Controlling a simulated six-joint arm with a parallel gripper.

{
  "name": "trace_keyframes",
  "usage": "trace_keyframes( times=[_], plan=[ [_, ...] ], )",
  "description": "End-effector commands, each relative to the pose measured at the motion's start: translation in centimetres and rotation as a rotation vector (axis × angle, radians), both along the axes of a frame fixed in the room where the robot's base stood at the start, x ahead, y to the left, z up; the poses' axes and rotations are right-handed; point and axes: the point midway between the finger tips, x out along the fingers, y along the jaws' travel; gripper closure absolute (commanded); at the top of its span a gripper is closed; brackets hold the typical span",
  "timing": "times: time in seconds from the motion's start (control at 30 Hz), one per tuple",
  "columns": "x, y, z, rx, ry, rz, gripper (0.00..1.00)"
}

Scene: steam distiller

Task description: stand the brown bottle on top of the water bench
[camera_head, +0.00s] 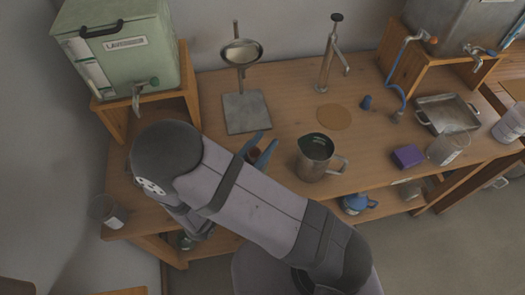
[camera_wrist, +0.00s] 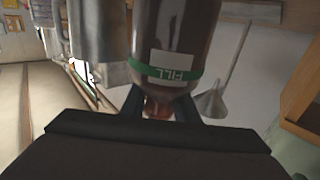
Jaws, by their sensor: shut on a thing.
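The brown bottle (camera_wrist: 172,35) fills the upper middle of the wrist view, dark with a green band and a white label. My gripper (camera_wrist: 158,106) is shut on its neck. In the head view my gripper (camera_head: 258,151) has its blue fingers over the wooden bench (camera_head: 285,115), which I take for the water bench. Only a small brown part of the bottle shows between the fingers; the rest is hidden. I cannot tell whether its base touches the bench top.
A metal jug (camera_head: 318,158) stands close right of my gripper. A stand with a grey plate (camera_head: 247,112) is just behind. A green tank (camera_head: 120,60) on a wooden stand is at the left. A cork-coloured disc (camera_head: 334,117) and purple block (camera_head: 408,156) lie farther right.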

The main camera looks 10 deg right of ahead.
Motion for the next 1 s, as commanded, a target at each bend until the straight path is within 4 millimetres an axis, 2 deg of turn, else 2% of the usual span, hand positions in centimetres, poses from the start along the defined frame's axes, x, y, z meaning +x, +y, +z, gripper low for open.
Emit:
trace_keyframes(
  times=[0.33, 0.83, 0.87, 0.9, 0.93, 1.0],
  plan=[
    [0.0, 0.0, -3.4, -0.003, 0.000, 0.000, 1.00],
    [0.0, 0.0, -4.1, -0.001, 0.000, 0.000, 1.00],
    [0.0, 0.0, -4.2, -0.001, 0.001, 0.000, 0.70],
    [0.0, 0.0, -4.1, 0.000, 0.000, 0.000, 0.61],
    [0.0, 0.0, -4.1, -0.001, 0.001, 0.000, 0.54],
    [0.0, 0.0, -4.1, -0.001, 0.001, 0.000, 0.54]
  ],
)
